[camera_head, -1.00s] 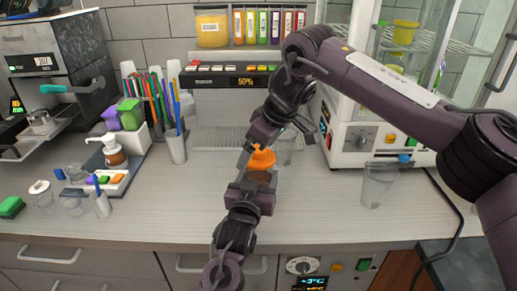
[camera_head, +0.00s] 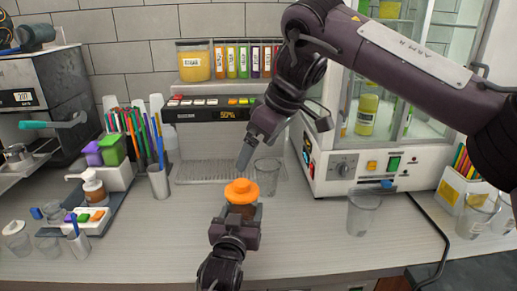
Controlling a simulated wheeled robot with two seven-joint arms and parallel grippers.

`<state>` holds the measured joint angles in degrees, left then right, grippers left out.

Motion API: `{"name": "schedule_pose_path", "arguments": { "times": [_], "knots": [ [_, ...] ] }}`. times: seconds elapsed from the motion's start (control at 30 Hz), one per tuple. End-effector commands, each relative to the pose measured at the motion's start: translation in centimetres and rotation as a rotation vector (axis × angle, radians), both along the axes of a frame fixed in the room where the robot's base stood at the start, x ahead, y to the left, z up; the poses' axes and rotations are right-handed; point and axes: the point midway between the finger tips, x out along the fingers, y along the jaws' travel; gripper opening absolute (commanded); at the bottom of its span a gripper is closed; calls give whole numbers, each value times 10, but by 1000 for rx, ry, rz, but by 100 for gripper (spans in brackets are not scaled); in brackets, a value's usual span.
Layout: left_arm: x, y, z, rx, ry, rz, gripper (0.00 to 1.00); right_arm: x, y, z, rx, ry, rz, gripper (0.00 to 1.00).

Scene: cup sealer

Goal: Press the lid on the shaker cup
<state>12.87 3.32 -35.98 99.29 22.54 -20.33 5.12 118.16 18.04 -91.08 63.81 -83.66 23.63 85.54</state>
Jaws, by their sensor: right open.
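The shaker cup (camera_head: 243,211) has a brownish body and stands near the middle of the counter. The orange lid (camera_head: 241,192) sits on top of it; whether it is fully seated cannot be told. My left gripper (camera_head: 237,219) comes up from the bottom of the view and is at the cup's near side. Its fingertips are hidden, so its grip on the cup cannot be judged. My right gripper (camera_head: 244,163) points down just above the lid, with a small gap to it. It is open and empty, and one finger overlaps the other from here.
A clear empty cup (camera_head: 267,178) stands just behind the lid, close to my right gripper. Another clear cup (camera_head: 363,212) stands to the right. The pen holder (camera_head: 158,182) and pump bottle (camera_head: 94,190) are on the left. The counter (camera_head: 315,232) between is free.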

Motion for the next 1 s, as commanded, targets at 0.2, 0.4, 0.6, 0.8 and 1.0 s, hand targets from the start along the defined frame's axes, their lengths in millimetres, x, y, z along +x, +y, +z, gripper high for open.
{"name": "schedule_pose_path", "arguments": {
  "times": [0.2,0.4,0.6,0.8,1.0],
  "knots": [
    [0,0,0,0,0,0,89,0,0,0,0,0,0,98],
    [0,0,0,0,0,0,89,0,0,0,0,0,0,98],
    [-10,2,-2,-1,1,0,89,0,0,-4,0,0,0,98],
    [-42,10,-4,-2,1,-1,89,0,0,-12,0,0,0,98],
    [-68,16,-3,-1,2,0,89,0,0,-18,0,0,0,98]
  ]
}}
